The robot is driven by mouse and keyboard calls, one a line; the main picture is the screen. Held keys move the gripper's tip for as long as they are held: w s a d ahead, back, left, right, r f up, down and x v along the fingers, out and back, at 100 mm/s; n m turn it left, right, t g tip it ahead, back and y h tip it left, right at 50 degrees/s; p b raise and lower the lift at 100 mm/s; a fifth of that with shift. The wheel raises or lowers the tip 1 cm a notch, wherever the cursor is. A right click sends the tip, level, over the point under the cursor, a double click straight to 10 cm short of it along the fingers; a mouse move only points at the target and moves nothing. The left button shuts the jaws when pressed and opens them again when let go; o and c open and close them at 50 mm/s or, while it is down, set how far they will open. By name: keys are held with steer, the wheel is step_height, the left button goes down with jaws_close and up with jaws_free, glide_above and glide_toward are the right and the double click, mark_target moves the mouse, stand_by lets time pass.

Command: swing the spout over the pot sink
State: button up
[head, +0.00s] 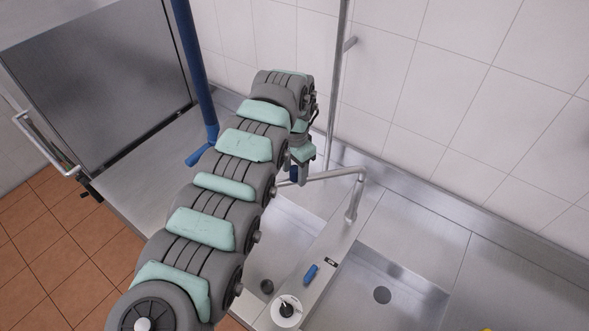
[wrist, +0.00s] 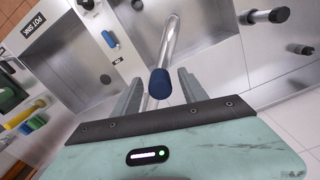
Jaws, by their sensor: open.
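The spout (head: 325,175) is a thin metal tube on an upright at the back of the counter, pointing left over the left basin (head: 285,235). In the head view my gripper (head: 300,168) is partly hidden by my arm. A "POT SINK" label (wrist: 33,27) marks the edge of a basin (wrist: 75,65), which appears to be the right basin (head: 400,300).
A divider (head: 325,245) with a blue item (head: 311,272) separates the basins. A tall pipe (head: 337,80) rises behind the spout. Yellow and green items (wrist: 20,105) lie at the wrist view's left.

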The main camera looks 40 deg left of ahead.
steer(key=shift+c, duration=0.3)
jaws_close()
stand_by(1.1)
